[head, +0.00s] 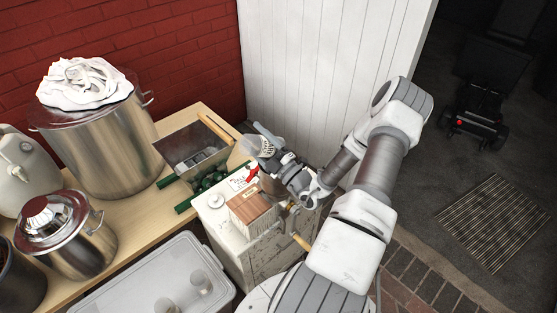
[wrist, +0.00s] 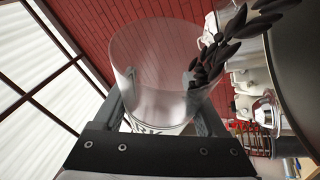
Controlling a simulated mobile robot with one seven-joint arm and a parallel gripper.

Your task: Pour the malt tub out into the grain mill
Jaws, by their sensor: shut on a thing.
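In the wrist view the clear tub (wrist: 150,70) sits between both fingers. Dark malt grains (wrist: 222,52) lie along its right side and reach past its rim in that view. What looks like the grain mill, an open grey metal hopper (head: 180,150), stands on the bench left of the tub in the head view. No grains can be made out inside the hopper.
A large steel pot (head: 105,150), a smaller lidded pot (head: 75,240) and a clear bin (head: 150,280) are at left. A white panelled wall (head: 320,60) rises behind.

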